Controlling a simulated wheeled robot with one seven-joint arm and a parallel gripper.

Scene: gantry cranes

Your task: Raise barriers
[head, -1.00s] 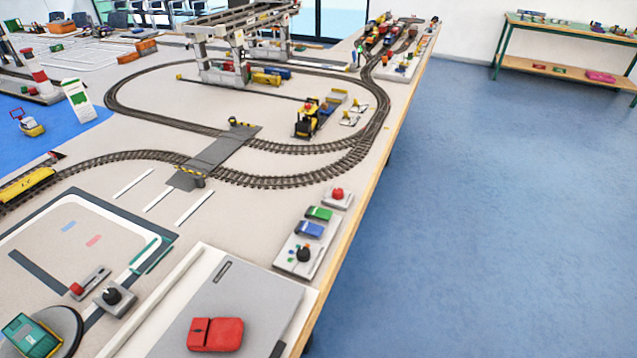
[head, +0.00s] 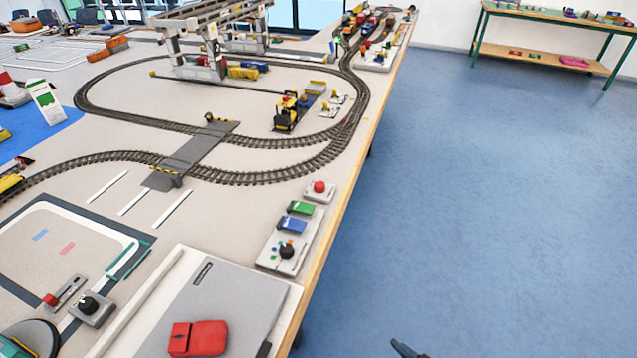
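A grey level crossing (head: 200,150) spans both tracks of the model railway in the head view. A yellow-and-black striped piece (head: 164,169) lies low at its near end, and a small dark and yellow piece (head: 212,118) sits at its far end. I cannot tell whether these are the barriers. A control panel (head: 268,262) near the table's right edge holds a green block, a blue block and a black knob. A red button on a grey base (head: 319,187) stands behind it. A dark tip, probably my gripper (head: 405,348), shows at the bottom edge, over the floor; its fingers cannot be made out.
A black-and-yellow locomotive (head: 287,112) stands inside the track loop. A gantry crane (head: 205,45) stands further back. A red box (head: 198,338), a black knob on a grey base (head: 91,308) and a red-knobbed lever (head: 63,293) are nearer. The blue floor right of the table is clear.

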